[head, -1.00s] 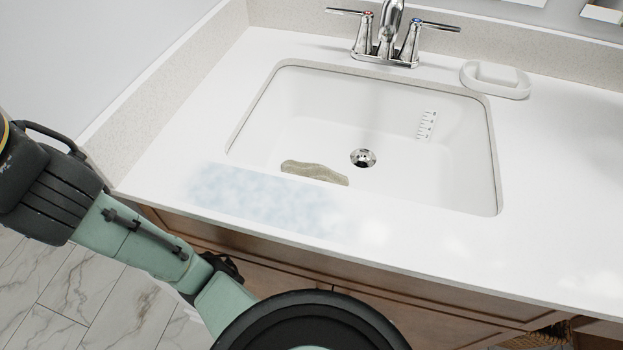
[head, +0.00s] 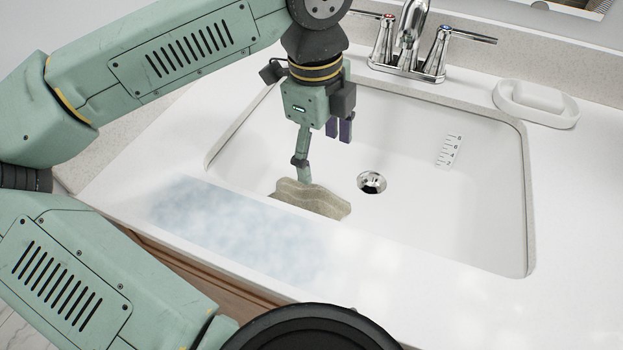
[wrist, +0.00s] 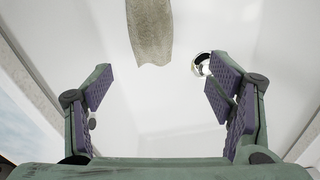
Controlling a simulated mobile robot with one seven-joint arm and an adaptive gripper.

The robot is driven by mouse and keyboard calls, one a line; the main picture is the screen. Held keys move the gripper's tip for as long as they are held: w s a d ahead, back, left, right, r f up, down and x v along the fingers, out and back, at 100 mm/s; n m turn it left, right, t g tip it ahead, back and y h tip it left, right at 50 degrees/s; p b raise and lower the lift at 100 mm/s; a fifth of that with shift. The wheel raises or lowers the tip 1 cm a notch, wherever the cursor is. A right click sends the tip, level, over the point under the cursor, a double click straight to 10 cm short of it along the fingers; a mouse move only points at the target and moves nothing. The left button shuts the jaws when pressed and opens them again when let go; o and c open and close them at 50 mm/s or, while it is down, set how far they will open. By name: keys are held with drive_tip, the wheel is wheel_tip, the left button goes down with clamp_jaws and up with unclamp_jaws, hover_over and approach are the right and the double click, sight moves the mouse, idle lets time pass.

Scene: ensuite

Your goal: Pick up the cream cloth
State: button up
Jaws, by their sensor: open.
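The cream cloth (head: 318,200) lies crumpled in the white sink (head: 450,205), near its front wall and left of the drain. In the wrist view the cloth (wrist: 150,32) hangs in from the top edge, ahead of the fingers, and its far end is cut off. My gripper (head: 322,152) is over the sink, pointing down, open and empty. In the head view one finger overlaps the cloth's back edge. In the wrist view my gripper (wrist: 160,84) has its fingers wide apart, with bare sink between them and the cloth not between the pads.
The drain (head: 371,182) is right of the cloth. The chrome faucet (head: 408,45) stands behind the sink, close to my arm. A white soap dish (head: 536,103) sits on the counter at the back right. A bluish patch (head: 235,230) marks the front counter.

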sight(310, 193)
drive_tip(key=shift+w+a+f+n+y, duration=0.2)
drive_tip(key=shift+a+f+n+y, duration=0.3)
drive_tip(key=shift+a+f, duration=0.5)
wheel_tip(310, 193, down, 4)
drive_tip(key=shift+s+r, duration=0.1)
drive_tip(key=shift+r, duration=0.1)
drive_tip(key=shift+f+p, duration=0.9)
drive_tip(key=shift+f, duration=2.05)
drive_tip(key=shift+c, duration=0.6)
drive_tip(key=c, duration=1)
